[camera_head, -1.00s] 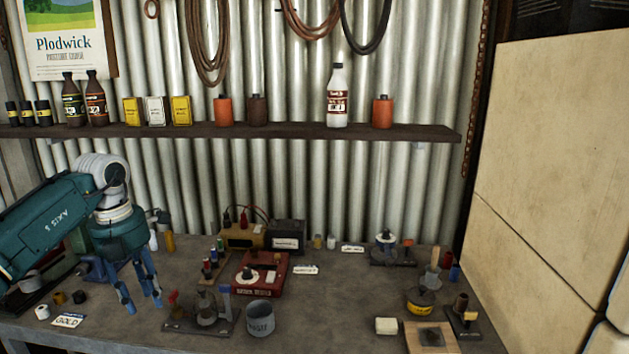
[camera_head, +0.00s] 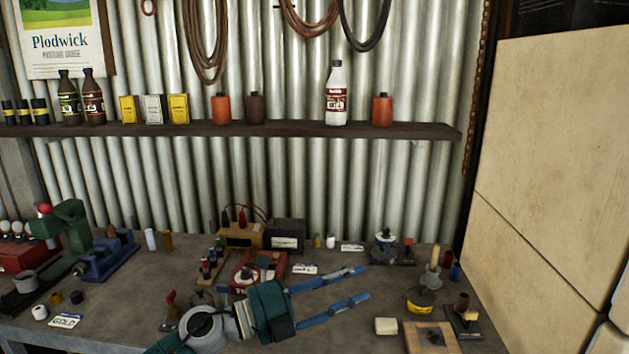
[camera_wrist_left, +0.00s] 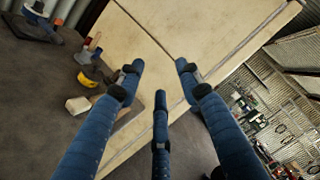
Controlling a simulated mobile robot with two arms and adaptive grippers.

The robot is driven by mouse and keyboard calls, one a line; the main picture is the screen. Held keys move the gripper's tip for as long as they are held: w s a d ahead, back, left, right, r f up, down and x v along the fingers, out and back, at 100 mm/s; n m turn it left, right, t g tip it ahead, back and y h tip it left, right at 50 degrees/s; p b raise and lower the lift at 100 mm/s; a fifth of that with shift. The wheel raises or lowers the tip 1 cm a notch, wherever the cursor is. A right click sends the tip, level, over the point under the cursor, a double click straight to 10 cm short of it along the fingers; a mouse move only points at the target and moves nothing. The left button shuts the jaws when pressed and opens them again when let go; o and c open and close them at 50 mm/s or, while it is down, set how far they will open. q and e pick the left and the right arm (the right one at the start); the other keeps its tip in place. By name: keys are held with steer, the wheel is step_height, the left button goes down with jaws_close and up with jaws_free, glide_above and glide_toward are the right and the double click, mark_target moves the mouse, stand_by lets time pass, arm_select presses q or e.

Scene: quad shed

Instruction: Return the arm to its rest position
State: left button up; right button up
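My left gripper (camera_head: 364,283) is above the front middle of the workbench in the head view, its blue fingers spread and pointing right. Its teal wrist covers part of the bench behind it. In the left wrist view the gripper (camera_wrist_left: 159,76) shows three spread fingers with nothing between them. Beyond them are the bench top and the pale panels. My right gripper is in neither view.
The bench (camera_head: 120,290) carries a blue vise (camera_head: 107,257), a red box (camera_head: 243,272), a white block (camera_head: 386,326), a yellow item (camera_head: 419,307) and a wooden board (camera_head: 431,338). A shelf (camera_head: 290,130) with bottles runs behind. Pale panels (camera_head: 550,170) stand on the right.

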arm_select(q)
steer(key=w+a+f+n+t+y, duration=0.1)
steer(key=w+a+n+t+y, duration=0.1)
steer(key=a+n+t+y, duration=1.2)
steer(key=s+a+f+n+g+y, duration=0.1)
steer(key=s+a+f+n+g, duration=0.25)
steer(key=f+n, duration=0.35)
steer(key=s+a+f+n+g+y, duration=0.2)
steer(key=a+f+n+g, duration=0.1)
steer(key=a+f+n, duration=0.3)
steer(key=s+a+f+n+g, duration=0.35)
steer(key=s+f+g, duration=0.25)
steer(key=s+f, duration=0.65)
steer(key=s+f+n+g, duration=0.1)
steer(key=s+f+g, duration=0.2)
steer(key=s, duration=0.5)
steer(key=s+f+n+g, duration=0.1)
steer(key=s+f+g, duration=0.15)
steer(key=s, duration=0.65)
step_height(320, 180, down, 28)
steer(key=s+g, duration=0.1)
steer(key=s, duration=0.2)
steer(key=s+a+f+g, duration=0.1)
steer(key=s+a+f, duration=0.2)
steer(key=s+f, duration=1.2)
steer(key=shift+s+f, duration=0.25)
steer(key=shift+s, duration=0.4)
